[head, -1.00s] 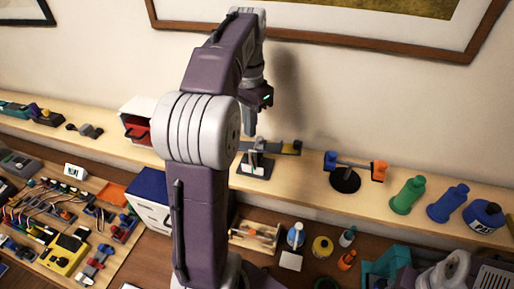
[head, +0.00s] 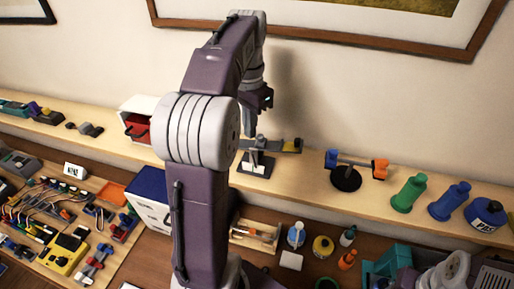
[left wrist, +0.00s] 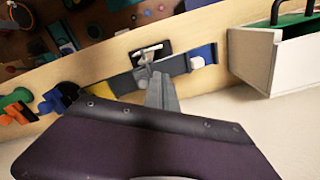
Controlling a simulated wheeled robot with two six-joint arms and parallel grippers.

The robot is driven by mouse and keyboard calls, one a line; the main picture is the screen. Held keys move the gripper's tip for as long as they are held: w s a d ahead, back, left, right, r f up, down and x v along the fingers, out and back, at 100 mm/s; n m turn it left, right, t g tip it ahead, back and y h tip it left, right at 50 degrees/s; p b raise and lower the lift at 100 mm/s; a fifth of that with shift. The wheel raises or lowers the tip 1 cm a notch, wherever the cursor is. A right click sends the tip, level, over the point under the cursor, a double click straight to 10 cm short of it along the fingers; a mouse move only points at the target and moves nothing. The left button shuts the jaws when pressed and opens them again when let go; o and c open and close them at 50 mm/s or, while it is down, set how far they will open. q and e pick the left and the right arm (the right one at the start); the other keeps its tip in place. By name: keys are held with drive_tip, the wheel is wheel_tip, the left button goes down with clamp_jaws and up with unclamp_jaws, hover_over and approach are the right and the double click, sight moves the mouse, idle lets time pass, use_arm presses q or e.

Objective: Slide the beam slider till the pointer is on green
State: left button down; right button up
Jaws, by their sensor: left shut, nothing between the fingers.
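The beam device stands on the shelf in the head view. Its dark beam (head: 285,146) has a yellow end on the right, above a dark base with a pale plate (head: 255,165). A small grey piece (left wrist: 143,75) on the beam is possibly the slider. My left gripper (head: 250,131) is shut and empty over the beam. Its fingertips (left wrist: 160,80) appear close beside the grey piece; contact is unclear. I cannot make out the pointer or a green zone.
Right of the device on the shelf stand a blue-and-orange balance (head: 347,170) and green and blue bottles (head: 408,193). A white box with a red drawer (head: 137,128) is on the left, partly behind my arm. The workbench below is crowded.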

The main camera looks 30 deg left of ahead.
use_arm(q)
drive_tip(key=shift+f+b, duration=0.75)
drive_tip(key=shift+f, duration=0.45)
drive_tip(key=shift+w+d+r+p, duration=0.1)
drive_tip(key=shift+w+d+p, duration=0.05)
drive_tip(key=shift+d, duration=0.25)
drive_tip(key=shift+w+d+r+p, duration=0.1)
drive_tip(key=shift+w+d+p, duration=0.05)
drive_tip(key=shift+d, duration=0.25)
drive_tip(key=shift+r, duration=0.1)
drive_tip(key=r+p, duration=0.2)
drive_tip(key=p, duration=0.1)
drive_tip(key=a+r+p, duration=0.1)
drive_tip(key=r+p, duration=0.2)
drive_tip(key=shift+s+r, duration=0.2)
drive_tip(key=shift+r, duration=0.15)
drive_tip(key=shift+a, duration=0.1)
drive_tip(key=shift+f, duration=0.1)
